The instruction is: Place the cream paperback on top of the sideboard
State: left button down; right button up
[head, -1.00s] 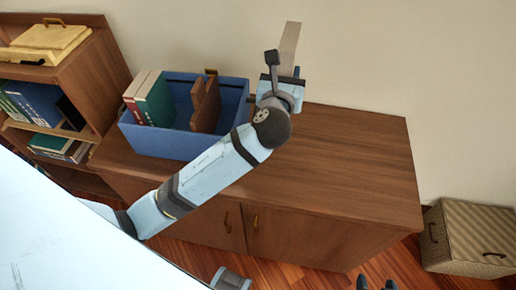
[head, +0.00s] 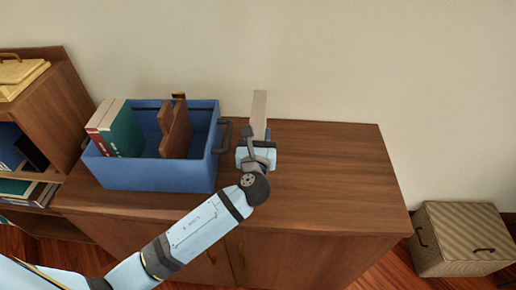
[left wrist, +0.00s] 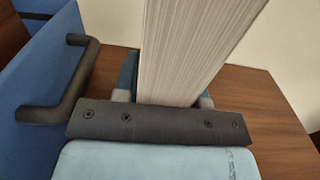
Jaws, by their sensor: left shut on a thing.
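The cream paperback (head: 259,112) stands up from my left gripper (head: 258,139) in the head view, its pale narrow side showing. My left gripper is shut on it, over the sideboard and just right of the blue box. In the left wrist view the paperback (left wrist: 195,45) rises between the fingers, with its page edges towards the camera. The sideboard (head: 330,175) is brown wood with a bare top right of the gripper. I cannot tell whether the paperback's lower end touches the top. My right gripper is not in view.
A blue box (head: 160,178) with books and a brown divider stands on the sideboard's left part; its dark handle (left wrist: 70,90) is close to my left gripper. A shelf (head: 62,110) stands left. A woven box (head: 460,235) sits on the floor at right.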

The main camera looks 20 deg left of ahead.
pick_arm(q)
notch_tip(320, 180, down, 3)
jog(key=shift+f+b, duration=0.2)
jog(key=shift+b, duration=0.2)
jog(key=shift+f, duration=0.3)
jog(key=c, duration=0.7)
grip_release()
jog(key=shift+f, duration=0.2)
jog(key=shift+r, duration=0.2)
jog(key=v, duration=1.2)
jog(key=shift+s, duration=0.1)
